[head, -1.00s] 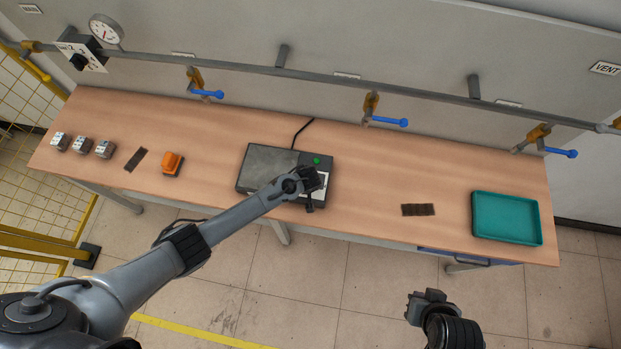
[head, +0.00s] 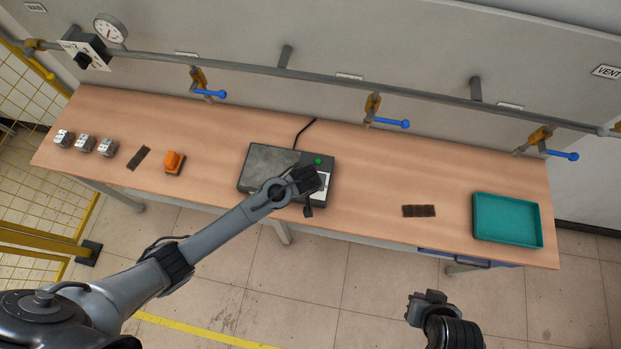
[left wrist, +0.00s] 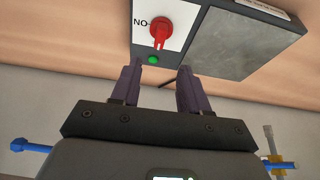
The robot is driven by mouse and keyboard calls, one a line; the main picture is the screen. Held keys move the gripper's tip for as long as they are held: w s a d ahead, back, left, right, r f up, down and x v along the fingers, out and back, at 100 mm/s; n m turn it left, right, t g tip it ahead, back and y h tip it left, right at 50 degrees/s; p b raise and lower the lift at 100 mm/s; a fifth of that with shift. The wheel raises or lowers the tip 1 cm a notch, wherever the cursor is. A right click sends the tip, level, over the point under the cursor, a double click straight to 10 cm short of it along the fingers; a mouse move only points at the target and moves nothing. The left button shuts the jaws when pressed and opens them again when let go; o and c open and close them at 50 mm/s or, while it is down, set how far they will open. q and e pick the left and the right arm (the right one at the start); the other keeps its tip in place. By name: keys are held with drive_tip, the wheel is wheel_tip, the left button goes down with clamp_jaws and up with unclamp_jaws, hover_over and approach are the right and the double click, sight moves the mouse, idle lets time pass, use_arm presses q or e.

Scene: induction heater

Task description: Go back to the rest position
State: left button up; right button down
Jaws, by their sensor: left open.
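My left gripper (head: 308,194) is over the front right part of the induction heater (head: 262,162), a dark grey box with a lighter top plate. In the left wrist view, the left gripper (left wrist: 157,75) has its two fingers apart with nothing between them. Beyond the fingertips are a red knob (left wrist: 160,30) on a white panel marked "NO" and a lit green button (left wrist: 153,59). The green button also shows in the head view (head: 318,161). My right gripper (head: 428,297) is in front of the table, over the floor; its fingers are too unclear to read.
On the wooden table (head: 375,165) are several small grey parts (head: 85,144), an orange block (head: 174,162), dark mats (head: 139,158) (head: 419,211) and a teal tray (head: 507,220). A pipe with blue-handled valves (head: 391,122) runs behind. A yellow fence (head: 30,165) stands left.

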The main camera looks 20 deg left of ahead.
idle(0.3)
use_arm(q)
drive_tip(key=s+d+f+n+g+h+p, duration=0.1)
drive_tip(key=s+f+g+p, duration=0.15)
drive_tip(key=s, duration=1.55)
drive_tip(key=s+a+r+m+t, duration=0.1)
drive_tip(key=a+r, duration=0.3)
drive_tip(key=r, duration=0.5)
drive_tip(key=s+a+r+m+t, duration=0.1)
drive_tip(key=s+a+r+m, duration=0.2)
drive_tip(key=r, duration=0.5)
drive_tip(key=shift+a+r+m, duration=0.4)
drive_tip(key=shift+a+m, duration=0.05)
drive_tip(key=shift+m, duration=0.05)
drive_tip(key=shift+s, duration=0.1)
